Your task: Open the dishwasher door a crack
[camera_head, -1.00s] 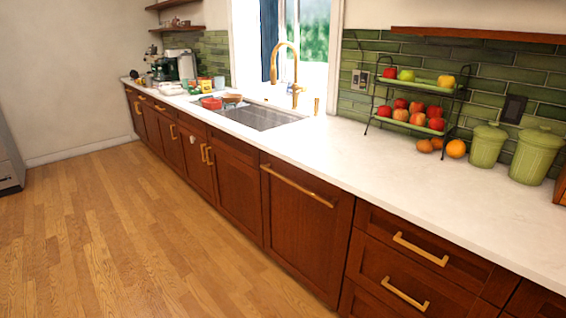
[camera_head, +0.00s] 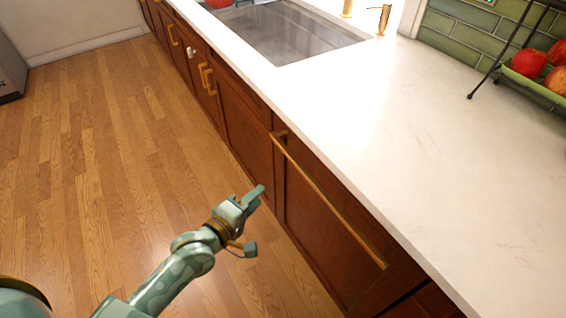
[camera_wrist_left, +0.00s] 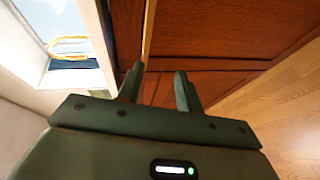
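The dishwasher door (camera_head: 312,235) is a dark reddish-brown wood panel under the counter, in the lower middle of the head view. It looks shut. A long gold bar handle (camera_head: 325,197) runs along its top edge. My left gripper (camera_head: 256,220) is open and empty, in front of the door and left of the handle, apart from it in the head view. My right gripper is not in view.
The white counter (camera_head: 420,170) overhangs the door top. A sink (camera_head: 285,35) lies farther back, and cabinets with gold handles (camera_head: 207,80) continue to the left. A fruit rack (camera_head: 510,75) stands at the right. The wood floor (camera_head: 100,150) is clear.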

